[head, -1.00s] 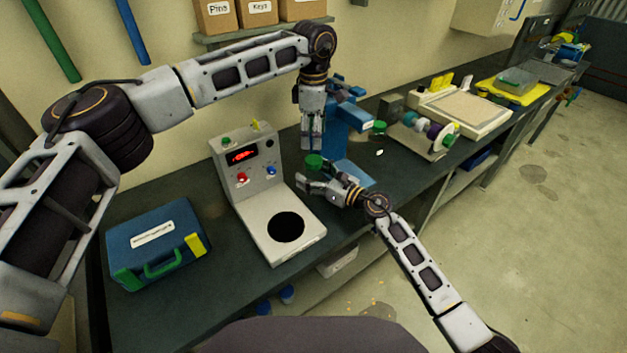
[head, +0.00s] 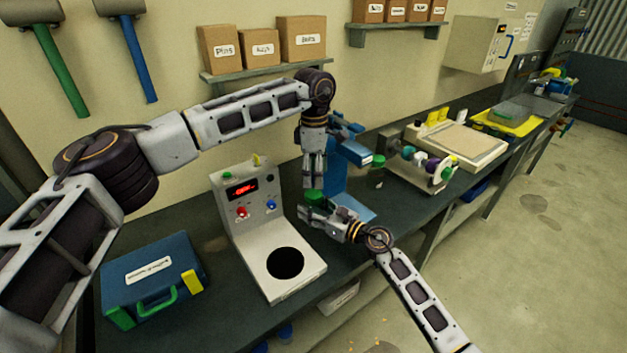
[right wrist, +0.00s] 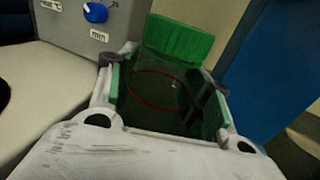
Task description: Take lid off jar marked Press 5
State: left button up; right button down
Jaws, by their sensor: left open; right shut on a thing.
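A clear jar with a green lid (head: 314,196) is in my right gripper (head: 322,214), in front of the blue press. In the right wrist view, the jar (right wrist: 165,92) stands between the green finger pads, with a red ring on its side and the ribbed green lid (right wrist: 180,38) at its top. Its label cannot be read. My left gripper (head: 314,184) points straight down, open, just above or at the lid. Whether it touches the lid cannot be told.
A grey control box (head: 262,222) with a red display and a round black hole stands left of the jar. A blue case (head: 150,278) is at the bench's left end. The blue press (head: 342,172) is close behind my grippers. A green-topped item (head: 377,176) is to the right.

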aim_at(313, 193)
pick_arm(q)
jog(key=m, duration=0.4)
jog(key=shift+w+d+r, duration=0.1)
jog(key=shift+w+r, duration=0.05)
jog(key=shift+r, duration=0.15)
jog(key=m, duration=0.4)
jog(key=shift+r, duration=0.15)
jog(key=m, duration=0.4)
jog(key=shift+w+a+m, duration=0.1)
jog(key=shift+a+m, duration=0.2)
jog(key=shift+m, duration=2.7)
jog(key=shift+f, duration=4)
jog(key=shift+c, duration=0.3)
